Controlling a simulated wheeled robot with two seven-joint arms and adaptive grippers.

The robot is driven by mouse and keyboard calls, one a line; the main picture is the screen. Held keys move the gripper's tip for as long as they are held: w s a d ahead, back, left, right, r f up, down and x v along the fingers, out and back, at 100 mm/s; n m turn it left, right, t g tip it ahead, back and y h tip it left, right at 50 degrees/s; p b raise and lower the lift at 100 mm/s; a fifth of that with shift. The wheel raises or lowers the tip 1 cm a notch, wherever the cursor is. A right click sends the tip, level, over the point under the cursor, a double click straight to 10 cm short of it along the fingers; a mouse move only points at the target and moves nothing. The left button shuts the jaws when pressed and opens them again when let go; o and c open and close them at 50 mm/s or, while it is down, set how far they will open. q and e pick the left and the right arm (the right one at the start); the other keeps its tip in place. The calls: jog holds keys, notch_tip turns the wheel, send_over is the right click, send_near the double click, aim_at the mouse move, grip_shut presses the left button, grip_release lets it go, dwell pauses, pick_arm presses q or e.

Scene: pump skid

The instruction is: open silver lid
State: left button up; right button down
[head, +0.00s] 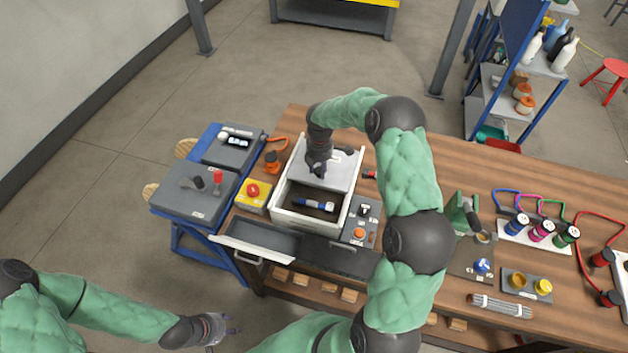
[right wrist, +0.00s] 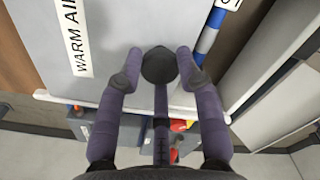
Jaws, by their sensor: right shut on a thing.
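The silver lid (head: 343,168) lies flat over the back part of a white open-topped box (head: 294,219) on the wooden table. The front part of the box is uncovered, and a blue and white tool (head: 315,205) lies inside. My right gripper (head: 318,172) is over the lid. In the right wrist view its fingers (right wrist: 160,80) are on either side of a dark round knob (right wrist: 158,62) on the grey lid (right wrist: 125,25), shut on it. My left gripper (head: 226,328) is empty and open, low at the front left, away from the table.
A drawer (head: 262,238) stands pulled out at the table's front left. A yellow box with a red button (head: 252,194) is left of the white box, and a grey switch panel (head: 360,222) is right of it. A blue stand (head: 190,235) adjoins the table's left end.

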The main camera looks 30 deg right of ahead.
jog(key=shift+w+d, duration=0.75)
jog(key=shift+d, duration=0.15)
jog(key=c, duration=0.8)
grip_release()
jog(key=shift+r, duration=0.1)
notch_tip(320, 180, up, 12)
jog(key=shift+f, duration=0.1)
